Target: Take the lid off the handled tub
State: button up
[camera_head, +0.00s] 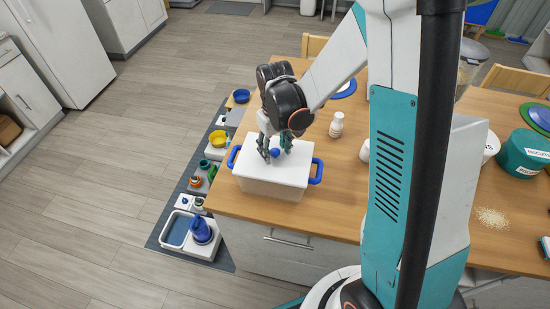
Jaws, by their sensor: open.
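The handled tub (268,187) is a white box with a blue handle (316,171) at its right end and another blue handle (233,157) at its left. It stands on the near left corner of the wooden table. Its white lid (297,172) lies flat on top, with a round blue knob (274,153) in the middle. My gripper (275,152) points down over the lid and is open. Its fingers are on either side of the knob, very near it. I cannot tell whether they touch it.
A white bottle-like item (336,125) stands on the table (345,205) behind the tub. Teal tubs (522,154) and a spill of crumbs (491,218) are at the right. On the floor at left, a dark mat (174,203) holds several bowls and feeders. My arm hides the table's middle.

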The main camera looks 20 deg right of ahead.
jog(key=shift+c, duration=0.3)
grip_shut()
jog(key=shift+r, duration=0.1)
